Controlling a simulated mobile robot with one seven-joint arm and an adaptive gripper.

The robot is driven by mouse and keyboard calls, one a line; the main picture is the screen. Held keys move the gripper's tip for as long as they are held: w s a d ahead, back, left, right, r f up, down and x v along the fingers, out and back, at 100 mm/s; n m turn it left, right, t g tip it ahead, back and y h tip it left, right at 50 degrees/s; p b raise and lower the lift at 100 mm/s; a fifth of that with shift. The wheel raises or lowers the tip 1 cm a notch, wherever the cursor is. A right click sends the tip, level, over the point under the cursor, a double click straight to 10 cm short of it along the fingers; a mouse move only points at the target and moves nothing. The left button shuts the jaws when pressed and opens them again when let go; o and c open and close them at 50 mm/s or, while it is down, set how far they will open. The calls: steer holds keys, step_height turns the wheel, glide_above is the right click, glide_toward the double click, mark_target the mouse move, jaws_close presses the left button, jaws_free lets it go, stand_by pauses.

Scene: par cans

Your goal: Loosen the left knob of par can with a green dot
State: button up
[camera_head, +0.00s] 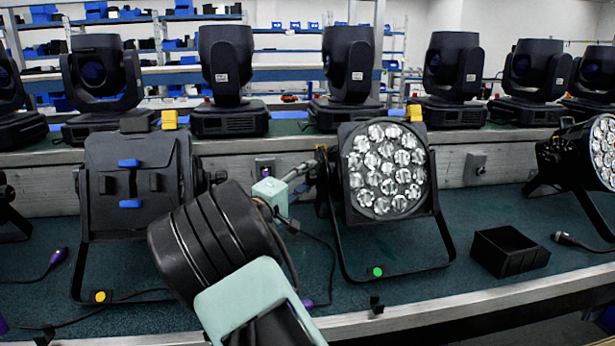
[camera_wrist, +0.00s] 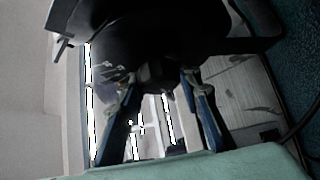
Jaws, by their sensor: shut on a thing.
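The par can with the green dot (camera_head: 377,272) stands on the bench right of centre. Its round face of several lenses (camera_head: 388,168) points forward, and its black bracket (camera_head: 440,225) rests on the bench. My gripper (camera_head: 314,164) reaches to the left side of this can at the bracket pivot. In the wrist view, my gripper (camera_wrist: 160,76) has its two fingers on either side of a small dark knob (camera_wrist: 156,74) below the dark can body (camera_wrist: 150,45). It is shut on the knob. In the head view, the knob is hidden by the fingertips.
A par can with a yellow dot (camera_head: 100,297) stands to the left, behind my arm. Several moving-head lights stand on the shelf (camera_head: 290,145) behind. Cables lie on the bench.

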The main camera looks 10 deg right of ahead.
steer(key=shift+r, duration=0.1)
steer(key=n+g+y+p, duration=0.1)
steer(key=p, duration=0.2)
steer(key=shift+r, duration=0.3)
steer(key=n+p, duration=0.1)
steer(key=p, duration=0.2)
steer(key=shift+r+g+y, duration=0.1)
steer(key=shift+g+y, duration=0.2)
steer(key=n+g+y+p, duration=0.1)
steer(key=n+g+p, duration=0.2)
steer(key=p, duration=0.8)
steer(key=shift+n+y, duration=0.3)
steer(key=n+g+p, duration=0.2)
steer(key=g+p, duration=0.1)
steer(key=p, duration=0.5)
steer(key=shift+y+p, duration=0.3)
steer(key=shift+p, duration=0.1)
steer(key=n+g+p, duration=0.1)
steer(key=p, duration=0.1)
steer(key=g+p, duration=0.1)
steer(key=p, duration=0.1)
steer(key=shift+f+n+g, duration=0.3)
steer(key=shift+f+n, duration=0.1)
steer(key=o, duration=1.2)
steer(key=shift+c, duration=0.2)
